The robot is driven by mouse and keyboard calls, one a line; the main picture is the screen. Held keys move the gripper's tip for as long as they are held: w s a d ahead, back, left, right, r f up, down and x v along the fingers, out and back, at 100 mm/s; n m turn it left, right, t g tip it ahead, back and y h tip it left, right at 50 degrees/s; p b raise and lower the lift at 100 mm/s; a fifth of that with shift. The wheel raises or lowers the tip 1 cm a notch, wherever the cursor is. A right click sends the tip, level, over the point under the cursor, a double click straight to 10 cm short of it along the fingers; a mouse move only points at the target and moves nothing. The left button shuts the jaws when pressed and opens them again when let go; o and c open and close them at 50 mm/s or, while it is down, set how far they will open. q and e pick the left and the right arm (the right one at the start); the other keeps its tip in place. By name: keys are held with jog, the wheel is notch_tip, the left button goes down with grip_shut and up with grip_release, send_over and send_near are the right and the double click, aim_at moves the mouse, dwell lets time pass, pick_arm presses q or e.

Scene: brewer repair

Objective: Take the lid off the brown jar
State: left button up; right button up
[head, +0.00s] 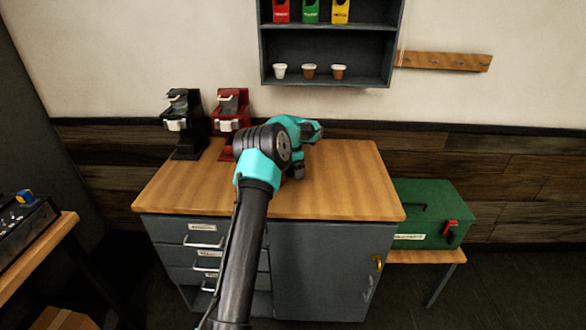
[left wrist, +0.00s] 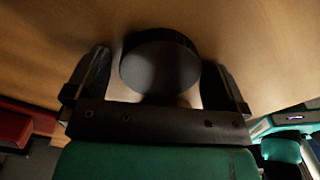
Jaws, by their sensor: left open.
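A round dark disc (left wrist: 160,62), which looks like the jar's lid, shows between the fingers of my left gripper (left wrist: 155,82) in the left wrist view. The gripper is open, one finger on either side of the disc, with a gap on each side. The jar body is not clearly visible below the disc, and I cannot tell its colour. In the head view, my left gripper (head: 296,172) is low over the wooden cabinet top (head: 350,180), and my arm hides whatever is under it. My right gripper is not in view.
A black brewer (head: 184,125) and a red brewer (head: 231,115) stand at the cabinet top's back left. A wall shelf (head: 328,54) holds small cups and coloured packs. A green toolbox (head: 430,212) stands at right. The cabinet top's right side is clear.

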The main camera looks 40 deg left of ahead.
aim_at(293, 168)
pick_arm(q)
notch_tip(293, 168, up, 12)
jog(key=shift+r, duration=0.15)
dwell(0.5)
dwell(0.6)
